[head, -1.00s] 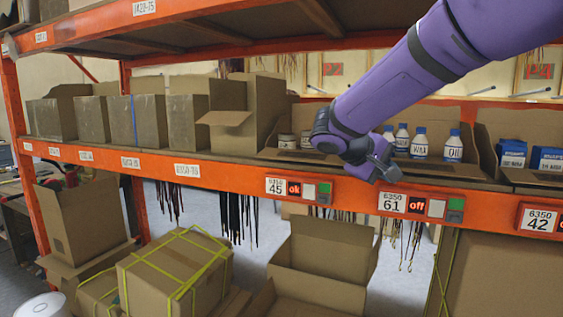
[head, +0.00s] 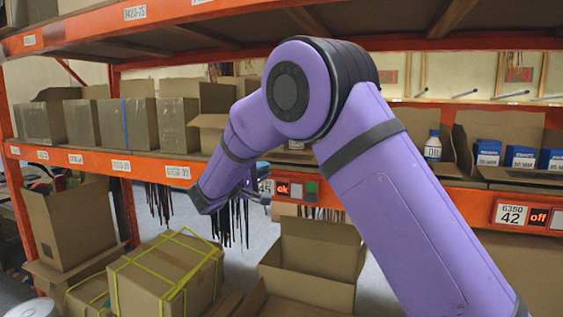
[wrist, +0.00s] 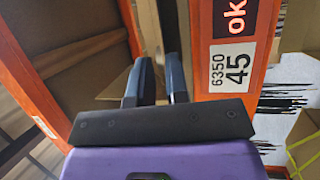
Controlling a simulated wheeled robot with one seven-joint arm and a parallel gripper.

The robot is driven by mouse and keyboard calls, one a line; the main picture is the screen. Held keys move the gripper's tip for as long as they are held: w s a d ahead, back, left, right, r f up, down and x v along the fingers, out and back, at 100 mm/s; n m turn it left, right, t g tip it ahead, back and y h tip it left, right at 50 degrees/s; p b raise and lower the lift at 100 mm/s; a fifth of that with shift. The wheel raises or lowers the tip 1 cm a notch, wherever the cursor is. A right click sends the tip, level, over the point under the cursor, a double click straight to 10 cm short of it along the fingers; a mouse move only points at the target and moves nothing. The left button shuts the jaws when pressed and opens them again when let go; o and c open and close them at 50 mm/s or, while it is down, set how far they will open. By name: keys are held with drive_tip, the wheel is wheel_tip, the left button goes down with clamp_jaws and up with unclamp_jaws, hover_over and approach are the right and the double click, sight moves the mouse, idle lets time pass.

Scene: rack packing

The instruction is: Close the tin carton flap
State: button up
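An open cardboard carton (head: 213,105) stands on the middle shelf with its front flap (head: 208,121) sticking out towards me. A pale tin (head: 296,145) shows just right of it, mostly hidden behind my arm; which carton holds it I cannot tell. My gripper (head: 262,192) is low in front of the orange shelf beam, below the flap, left of the "ok" label. In the wrist view my gripper (wrist: 155,75) has its two dark fingers apart with nothing held between them. Cardboard shows behind the fingers.
The orange beam (head: 125,166) with its labels runs along the shelf front. Dark straps (head: 232,222) hang below it near my gripper. A strapped carton (head: 165,275) and an open carton (head: 315,255) stand below. Blue boxes (head: 520,156) sit at right.

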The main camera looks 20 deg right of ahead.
sight(282, 160)
drive_tip(key=x, duration=0.9)
clamp_jaws()
drive_tip(key=shift+r, duration=0.1)
